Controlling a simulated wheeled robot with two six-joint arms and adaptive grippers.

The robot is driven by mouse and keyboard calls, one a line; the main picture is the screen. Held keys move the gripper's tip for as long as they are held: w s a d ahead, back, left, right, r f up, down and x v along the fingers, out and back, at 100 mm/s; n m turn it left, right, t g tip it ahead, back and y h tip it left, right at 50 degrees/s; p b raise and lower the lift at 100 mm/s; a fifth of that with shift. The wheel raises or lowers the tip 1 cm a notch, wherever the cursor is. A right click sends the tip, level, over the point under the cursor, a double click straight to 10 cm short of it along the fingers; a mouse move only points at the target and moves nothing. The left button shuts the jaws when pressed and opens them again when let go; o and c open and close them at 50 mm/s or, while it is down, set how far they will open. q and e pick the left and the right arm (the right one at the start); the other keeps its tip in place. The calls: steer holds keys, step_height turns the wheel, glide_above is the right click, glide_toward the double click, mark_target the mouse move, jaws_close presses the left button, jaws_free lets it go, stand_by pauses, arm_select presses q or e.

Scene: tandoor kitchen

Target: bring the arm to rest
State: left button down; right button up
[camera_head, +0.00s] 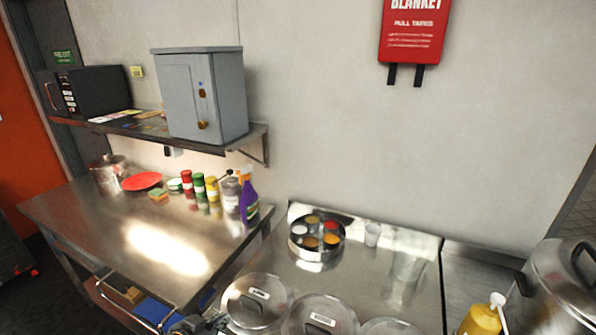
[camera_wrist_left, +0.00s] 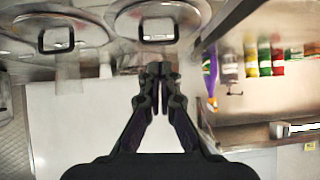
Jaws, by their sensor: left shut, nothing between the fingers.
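My left gripper (camera_wrist_left: 157,72) is shut and empty in the left wrist view, with its fingertips together. In the head view, part of my left gripper (camera_head: 190,324) shows at the bottom edge, left of the lidded pots. A steel lid (camera_head: 255,300) with a black-framed handle lies close to its right, and this lid or one like it also shows in the left wrist view (camera_wrist_left: 180,12). My right gripper is in neither view.
A steel table (camera_head: 90,225) holds several spice jars, a purple spray bottle (camera_head: 248,196) and a red plate (camera_head: 142,181). A round spice tin (camera_head: 293,240) stands on the counter (camera_head: 375,285). A large pot (camera_head: 556,290) and a yellow bottle (camera_head: 481,321) are at right.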

arm_select(q)
steer(key=s+a+f+n+g+y, duration=0.1)
steer(key=s+f+n+g+y, duration=0.15)
steer(key=s, duration=0.45)
steer(key=s+a+f+n+g+y, duration=0.1)
steer(key=s+f+g, duration=0.3)
steer(key=s, duration=0.4)
step_height(320, 180, down, 30)
steer(key=s+a+g+b, duration=0.2)
steer(key=s+a, duration=0.1)
steer(key=s+f+b, duration=0.1)
steer(key=s+f, duration=1.4)
steer(key=s, duration=0.2)
steer(key=shift+s+a+f, duration=0.15)
steer(key=shift+a+f, duration=0.2)
steer(key=shift+a, duration=0.1)
steer(key=shift+g, duration=0.25)
